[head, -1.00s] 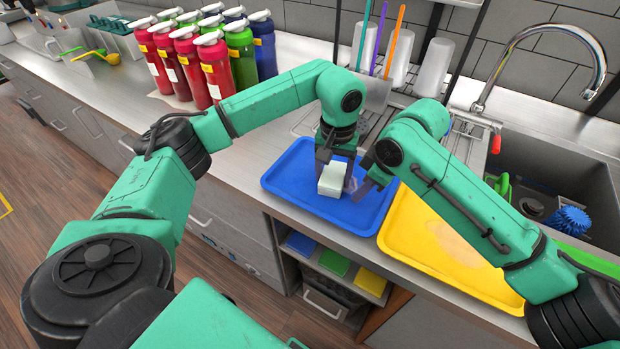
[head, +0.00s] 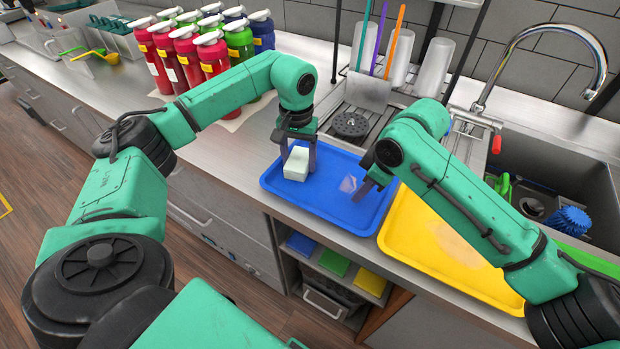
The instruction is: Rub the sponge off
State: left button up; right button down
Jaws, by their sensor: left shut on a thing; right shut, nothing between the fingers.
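A pale green-white sponge (head: 296,164) is over the left part of the blue tray (head: 335,211). My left gripper (head: 298,160) is shut on the sponge from above. Whether the sponge touches the tray, I cannot tell. My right gripper (head: 364,188) is shut and empty over the right part of the blue tray. A small pale, see-through patch (head: 349,184) shows beside its fingers; I cannot tell what it is.
A yellow tray (head: 425,235) lies right of the blue one, under my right arm. Several red, green and blue bottles (head: 213,60) stand at the back left. A sink (head: 540,165) with a blue brush (head: 569,220) is at the right. A dark round drain piece (head: 350,124) sits behind the blue tray.

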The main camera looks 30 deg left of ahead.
aim_at(291, 170)
pick_arm(q)
jog(key=shift+s+a, duration=0.1)
jog(key=shift+a, duration=2.1)
jog(key=shift+f, duration=0.1)
jog(key=s+d, duration=0.2)
jog(key=d, duration=0.1)
jog(key=s+d, duration=0.1)
jog(key=d, duration=0.1)
jog(key=shift+s, duration=0.25)
jog(key=d, duration=0.9)
jog(key=shift+w, duration=0.2)
jog(key=shift+s+a, duration=0.2)
jog(key=shift+a, duration=6.75)
jog(key=shift+r, duration=3.15)
